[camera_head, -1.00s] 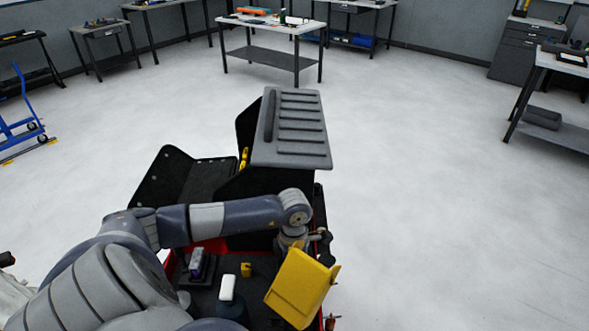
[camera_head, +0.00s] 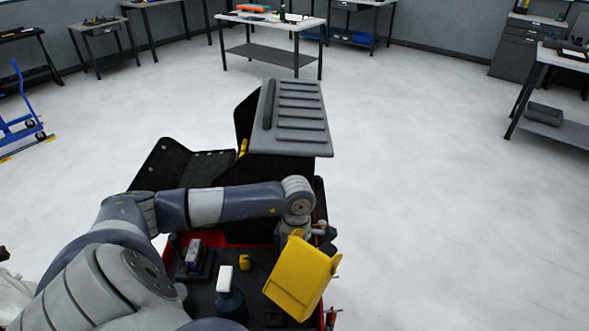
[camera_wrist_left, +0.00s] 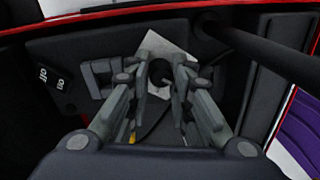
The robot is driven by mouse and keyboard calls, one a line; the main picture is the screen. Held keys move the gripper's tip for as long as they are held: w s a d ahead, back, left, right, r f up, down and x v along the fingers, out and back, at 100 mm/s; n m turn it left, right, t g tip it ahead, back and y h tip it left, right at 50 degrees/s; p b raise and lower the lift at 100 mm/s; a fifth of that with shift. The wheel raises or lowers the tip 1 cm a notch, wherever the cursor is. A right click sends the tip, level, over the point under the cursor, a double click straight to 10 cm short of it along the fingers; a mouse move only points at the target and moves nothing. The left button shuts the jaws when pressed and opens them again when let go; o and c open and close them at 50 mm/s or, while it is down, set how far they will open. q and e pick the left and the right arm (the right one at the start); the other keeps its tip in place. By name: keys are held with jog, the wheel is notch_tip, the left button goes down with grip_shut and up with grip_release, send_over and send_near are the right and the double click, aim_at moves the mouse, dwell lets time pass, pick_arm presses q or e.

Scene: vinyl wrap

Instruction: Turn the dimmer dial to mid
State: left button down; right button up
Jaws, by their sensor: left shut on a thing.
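In the left wrist view, a dark round dial (camera_wrist_left: 160,72) sits on a light grey square plate (camera_wrist_left: 157,45) on a dark panel. My left gripper (camera_wrist_left: 158,82) has its two fingers on either side of the dial and is shut on it. The fingers cover part of the dial, and its pointer setting cannot be read. In the head view my left arm reaches across the cart, and the dial is hidden. My right gripper is not in view.
A yellow box (camera_head: 300,278) stands beside my left wrist. A bottle with a white top (camera_head: 225,280) and a small yellow item (camera_head: 244,262) are on the cart's dark tray. A ribbed grey lid (camera_head: 297,118) is beyond. In the wrist view a black bar (camera_wrist_left: 260,50) crosses at right.

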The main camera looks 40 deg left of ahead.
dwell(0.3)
pick_arm(q)
jog(key=c, duration=1.7)
grip_release()
jog(key=shift+o, duration=0.2)
notch_tip(320, 180, up, 12)
jog(key=w, duration=0.1)
jog(key=shift+a, duration=0.4)
